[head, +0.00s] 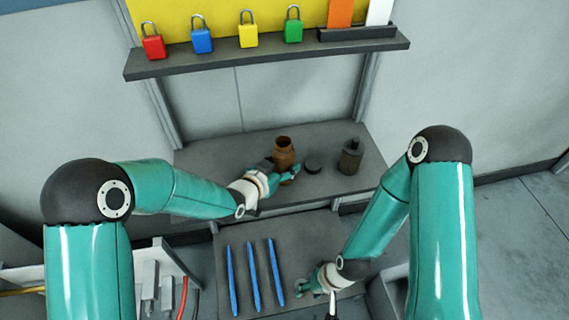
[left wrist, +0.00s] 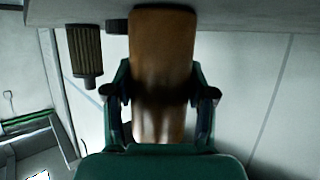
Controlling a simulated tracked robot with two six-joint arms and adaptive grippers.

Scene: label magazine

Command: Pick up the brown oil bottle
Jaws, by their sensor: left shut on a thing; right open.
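The brown oil bottle (head: 283,150) is upright at the grey shelf in the head view, with its open neck facing up. My left gripper (head: 284,175) is shut on the bottle's lower body. In the left wrist view the brown bottle (left wrist: 162,50) fills the space between the two fingers of the left gripper (left wrist: 162,100), one finger on each side. I cannot tell whether the bottle's base touches the shelf. My right gripper (head: 330,290) is low, at the front right of the lower table, open and apart from the bottle.
On the grey shelf (head: 215,158), a black round lid (head: 312,166) and a dark ribbed canister (head: 350,157) stand right of the bottle. Several blue sticks (head: 252,275) lie on the lower table. Colored padlocks (head: 248,30) stand on the upper ledge (head: 270,55).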

